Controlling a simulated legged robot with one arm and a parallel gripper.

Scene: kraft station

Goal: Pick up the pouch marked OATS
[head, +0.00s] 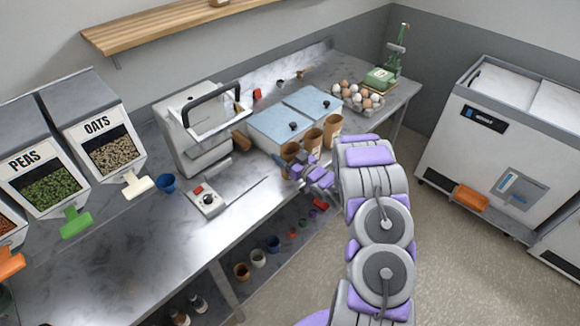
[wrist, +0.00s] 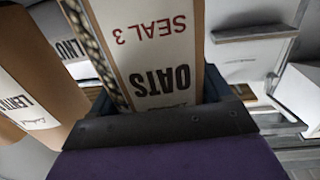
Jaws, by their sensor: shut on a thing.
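The OATS pouch (wrist: 155,45) is brown kraft with a white label reading OATS and SEAL 3, upside down in the wrist view. My gripper (wrist: 172,108) is shut on it, and the dark jaw parts hide its near end. In the head view my gripper (head: 284,164) is at the front of the counter, at the nearest brown pouch (head: 290,149). That pouch is partly hidden by my gripper and its label cannot be read there. Whether it is clear of the counter cannot be told.
A pouch whose label starts with LENT (wrist: 40,85) stands close beside the held one. Other brown pouches (head: 312,139) (head: 333,124) stand behind in the head view. Blue-lidded bins (head: 283,126) are just left, the sealing machine (head: 190,135) farther left. Eggs (head: 357,95) sit toward the back.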

